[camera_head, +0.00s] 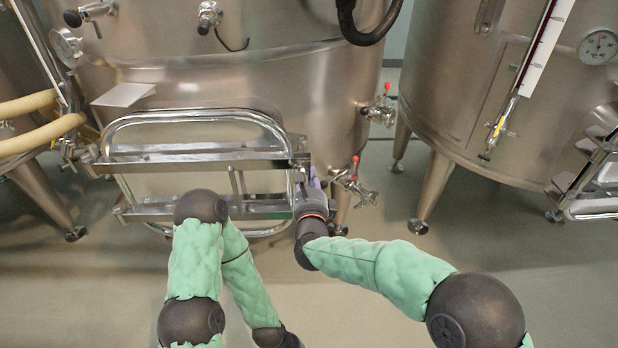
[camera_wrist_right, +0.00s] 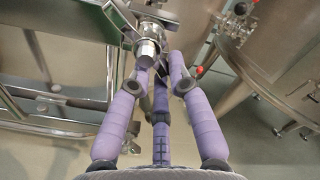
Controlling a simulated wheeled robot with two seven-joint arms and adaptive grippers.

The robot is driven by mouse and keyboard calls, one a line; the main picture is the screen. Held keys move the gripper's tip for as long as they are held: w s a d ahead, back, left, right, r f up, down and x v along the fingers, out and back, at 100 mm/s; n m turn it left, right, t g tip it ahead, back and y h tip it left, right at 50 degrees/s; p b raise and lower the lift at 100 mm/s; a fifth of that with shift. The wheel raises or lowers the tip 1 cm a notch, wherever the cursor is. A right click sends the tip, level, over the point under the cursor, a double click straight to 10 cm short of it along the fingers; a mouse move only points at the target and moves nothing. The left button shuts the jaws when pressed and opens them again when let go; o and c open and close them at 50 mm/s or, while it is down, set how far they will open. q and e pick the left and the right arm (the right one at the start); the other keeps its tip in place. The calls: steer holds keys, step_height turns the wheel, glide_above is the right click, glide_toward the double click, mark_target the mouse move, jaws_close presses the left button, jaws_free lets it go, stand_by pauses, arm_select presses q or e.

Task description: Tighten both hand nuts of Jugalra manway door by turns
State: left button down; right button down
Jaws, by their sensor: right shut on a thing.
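The manway door (camera_head: 165,180) is a rounded steel-framed door low on the front of the middle vat, crossed by two horizontal bars (camera_head: 190,155). My right gripper (camera_head: 312,182) is at the door's right edge; its fingers are mostly hidden there. In the right wrist view its three purple fingers (camera_wrist_right: 160,75) are shut on a shiny round hand nut (camera_wrist_right: 149,47) at the end of the door's metalwork. I cannot clearly make out the other hand nut. My left arm bends down out of the picture, and its gripper is not in view.
Small valves with red handles (camera_head: 380,110) stick out of the vat to the right of the door. Another vat (camera_head: 450,120) stands at the right. Cream hoses (camera_head: 30,105) hang at the left.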

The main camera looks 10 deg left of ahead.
steer(key=shift+f, duration=0.1)
steer(key=c, duration=1.1)
jaws_free()
steer(key=shift+c, duration=0.2)
steer(key=v, duration=1.2)
